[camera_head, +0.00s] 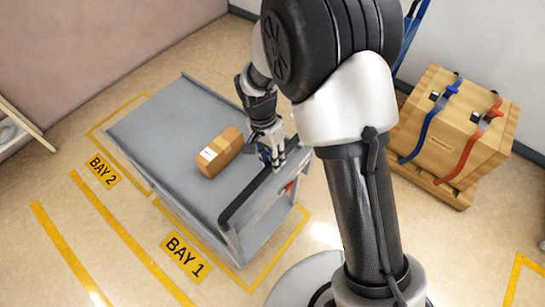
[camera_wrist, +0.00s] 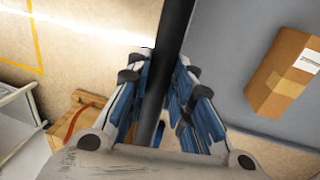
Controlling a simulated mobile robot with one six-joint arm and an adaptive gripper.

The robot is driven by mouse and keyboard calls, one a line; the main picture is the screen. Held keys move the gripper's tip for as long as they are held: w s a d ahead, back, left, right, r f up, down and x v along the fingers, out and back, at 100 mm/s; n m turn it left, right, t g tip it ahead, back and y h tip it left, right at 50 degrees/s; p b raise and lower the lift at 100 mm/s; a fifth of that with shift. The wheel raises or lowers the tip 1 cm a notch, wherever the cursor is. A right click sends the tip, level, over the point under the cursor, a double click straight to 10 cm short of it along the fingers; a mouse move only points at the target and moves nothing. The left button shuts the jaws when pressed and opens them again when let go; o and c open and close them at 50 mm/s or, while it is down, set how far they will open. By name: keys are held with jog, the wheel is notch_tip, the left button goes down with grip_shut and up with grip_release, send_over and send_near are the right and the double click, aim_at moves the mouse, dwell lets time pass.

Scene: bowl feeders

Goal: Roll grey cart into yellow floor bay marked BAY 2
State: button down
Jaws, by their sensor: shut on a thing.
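The grey cart (camera_head: 165,135) stands on the floor, its flat top carrying a cardboard box (camera_head: 220,152). The cart overlaps both floor bays: its far left end lies over the yellow outline by the BAY 2 label (camera_head: 103,169), its near right end over the one by BAY 1 (camera_head: 185,255). My gripper (camera_head: 272,158) is shut on the cart's black handle bar (camera_head: 242,202) at the right end. In the wrist view, the bar (camera_wrist: 170,40) runs between the blue-padded fingers of my gripper (camera_wrist: 158,80). The wheels are hidden.
A strapped wooden crate (camera_head: 455,130) sits on a pallet at the right, near a blue-framed object (camera_head: 411,35). A pink wall (camera_head: 90,40) rises behind the cart. A pale frame (camera_head: 20,125) stands at the left edge. Floor at the lower left is clear.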

dwell(0.4)
jog(key=c, duration=1.4)
grip_release()
jog(key=shift+w+a+r, duration=0.25)
jog(key=shift+a+r, duration=0.05)
jog(key=shift+r, duration=1.65)
jog(key=shift+w+a+r, duration=0.2)
jog(key=shift+a+r, duration=0.1)
jog(key=shift+r, duration=1.7)
jog(key=shift+w+a+r, duration=0.25)
jog(key=shift+a+r, duration=0.05)
jog(key=shift+r, duration=1.65)
jog(key=shift+c, duration=0.6)
